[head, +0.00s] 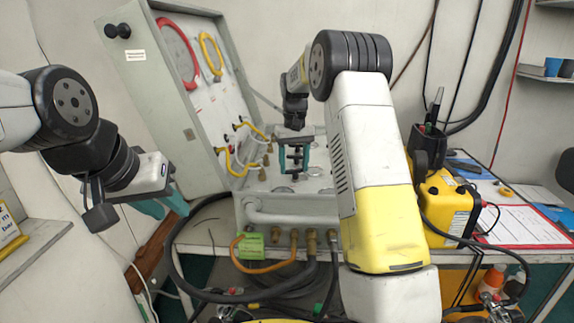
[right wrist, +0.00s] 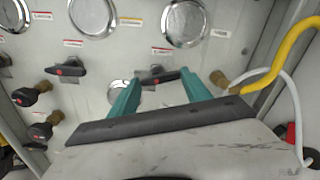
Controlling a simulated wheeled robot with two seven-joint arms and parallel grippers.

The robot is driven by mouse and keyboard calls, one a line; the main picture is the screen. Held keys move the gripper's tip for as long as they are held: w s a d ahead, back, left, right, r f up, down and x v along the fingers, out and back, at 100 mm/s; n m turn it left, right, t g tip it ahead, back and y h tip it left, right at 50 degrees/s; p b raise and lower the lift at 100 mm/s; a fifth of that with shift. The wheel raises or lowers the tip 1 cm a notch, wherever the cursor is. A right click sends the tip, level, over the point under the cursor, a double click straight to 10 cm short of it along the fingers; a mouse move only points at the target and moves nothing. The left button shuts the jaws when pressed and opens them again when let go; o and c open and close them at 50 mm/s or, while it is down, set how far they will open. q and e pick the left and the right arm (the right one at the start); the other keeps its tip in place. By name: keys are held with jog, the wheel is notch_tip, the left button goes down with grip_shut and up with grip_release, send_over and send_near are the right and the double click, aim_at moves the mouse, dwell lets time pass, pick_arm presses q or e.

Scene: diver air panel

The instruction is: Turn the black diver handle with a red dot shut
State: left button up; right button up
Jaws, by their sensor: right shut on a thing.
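A black handle with a red dot (right wrist: 157,74) sits on the grey panel in the right wrist view, lying roughly crosswise. My right gripper (right wrist: 160,80) has its teal fingertips at the two ends of this handle and is shut on it. In the head view my right gripper (head: 294,160) points down at the panel, and the handle is hard to make out there. A similar black handle with a red mark (right wrist: 68,69) is left of it in the wrist view. My left gripper (head: 162,205) hangs at the left, away from the panel, its fingers apart and empty.
Round gauges (right wrist: 184,22) lie just beyond the held handle. Black knobs (right wrist: 38,93) are at the left, and a yellow hose (right wrist: 283,65) is at the right. The open case lid (head: 170,90) stands behind. A yellow device (head: 447,205) is on the table at the right.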

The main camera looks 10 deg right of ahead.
jog(key=shift+w+r+m, duration=0.1)
jog(key=shift+w+m, duration=0.05)
jog(key=shift+m, duration=1.75)
jog(key=o, duration=1.4)
jog(key=shift+c, duration=0.2)
notch_tip(320, 180, up, 8)
jog(key=shift+f, duration=0.1)
